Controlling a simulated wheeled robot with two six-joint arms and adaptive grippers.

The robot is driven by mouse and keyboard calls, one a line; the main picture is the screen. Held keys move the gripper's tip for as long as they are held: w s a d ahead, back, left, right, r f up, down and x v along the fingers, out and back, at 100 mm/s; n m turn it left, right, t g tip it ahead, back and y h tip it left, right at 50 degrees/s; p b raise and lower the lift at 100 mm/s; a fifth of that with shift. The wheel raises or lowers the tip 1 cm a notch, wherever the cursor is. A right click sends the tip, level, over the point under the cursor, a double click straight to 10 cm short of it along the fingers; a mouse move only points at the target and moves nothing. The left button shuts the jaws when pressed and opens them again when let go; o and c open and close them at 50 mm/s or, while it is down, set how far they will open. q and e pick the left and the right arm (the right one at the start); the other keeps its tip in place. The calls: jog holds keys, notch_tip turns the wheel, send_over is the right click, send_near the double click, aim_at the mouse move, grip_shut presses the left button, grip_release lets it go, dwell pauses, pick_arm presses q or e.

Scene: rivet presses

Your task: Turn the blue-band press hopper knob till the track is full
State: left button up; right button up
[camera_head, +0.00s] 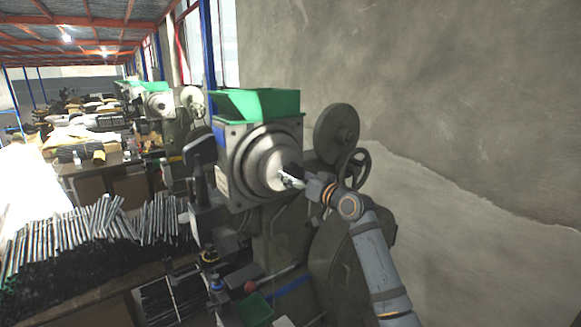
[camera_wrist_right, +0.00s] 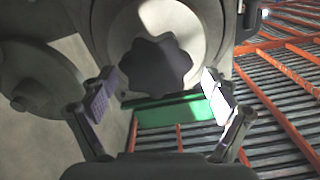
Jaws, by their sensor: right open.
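The nearest press (camera_head: 250,215) is dark green, with a blue band (camera_head: 289,287) low on its body and a green hopper (camera_head: 257,103) on top. Its large round silver front (camera_head: 252,168) faces left. The dark lobed hopper knob (camera_wrist_right: 155,64) shows in the right wrist view, in front of a pale round disc; in the head view it is mostly hidden by my gripper. My right gripper (camera_head: 288,178) is at the centre of the round front. In the right wrist view its open fingers (camera_wrist_right: 158,95) stand either side of the knob, with visible gaps. My left gripper is not in view.
A handwheel (camera_head: 356,167) and a round pulley cover (camera_head: 336,132) stand behind the press, near the bare wall. Many metal rods (camera_head: 75,235) lie on the bench at left. A second press (camera_head: 158,104) stands farther back. A green tray (camera_head: 253,309) sits low in front.

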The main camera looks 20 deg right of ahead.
jog(key=shift+p+x, duration=0.3)
jog(key=shift+x, duration=0.9)
jog(key=shift+w+d+f, duration=0.15)
jog(key=shift+w+d, duration=0.05)
jog(key=shift+w, duration=0.1)
jog(key=shift+s+a, duration=0.1)
jog(key=shift+a, duration=0.05)
jog(key=c, duration=1.2)
